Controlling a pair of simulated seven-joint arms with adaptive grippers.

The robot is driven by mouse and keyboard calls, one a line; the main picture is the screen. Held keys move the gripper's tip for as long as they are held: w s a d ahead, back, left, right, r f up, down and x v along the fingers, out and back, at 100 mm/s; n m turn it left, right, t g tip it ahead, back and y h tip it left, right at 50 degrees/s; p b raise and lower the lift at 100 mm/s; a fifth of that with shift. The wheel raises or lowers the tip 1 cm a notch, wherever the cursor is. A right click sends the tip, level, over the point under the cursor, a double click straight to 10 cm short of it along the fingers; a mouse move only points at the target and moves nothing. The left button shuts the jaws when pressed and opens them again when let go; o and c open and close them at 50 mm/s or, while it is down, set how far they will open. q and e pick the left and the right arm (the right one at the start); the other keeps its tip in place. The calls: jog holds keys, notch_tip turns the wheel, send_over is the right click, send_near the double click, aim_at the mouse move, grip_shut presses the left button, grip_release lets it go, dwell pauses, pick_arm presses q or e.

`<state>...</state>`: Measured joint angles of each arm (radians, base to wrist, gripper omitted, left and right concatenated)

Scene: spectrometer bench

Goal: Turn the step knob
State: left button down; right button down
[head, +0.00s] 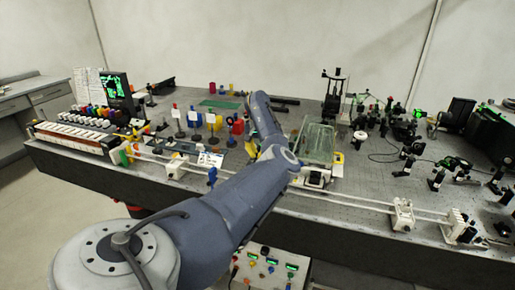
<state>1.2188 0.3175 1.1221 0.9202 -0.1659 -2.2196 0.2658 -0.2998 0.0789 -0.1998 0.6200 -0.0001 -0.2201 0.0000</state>
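A white control box (273,277) with small green displays and several coloured knobs stands low at the front edge of the bench. I cannot tell which of its small knobs, if any, is the step knob. My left arm reaches from the lower left up over the middle of the bench. My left gripper (251,146) is mostly hidden beside and behind the forearm, above the bench top. Its fingers are too small and covered to read, and I see no contact with a knob. My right gripper is out of the picture.
The dark bench (375,185) carries many optics. A glass-sided case (318,143) stands just right of my forearm. A long white rail (365,203) runs along the front edge. Black mounts (438,178) crowd the right side. A small screen (116,88) stands at the left.

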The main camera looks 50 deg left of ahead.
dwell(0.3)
pick_arm(q)
jog(key=shift+m, duration=0.8)
jog(key=c, duration=1.3)
grip_release()
jog(key=shift+r, duration=6)
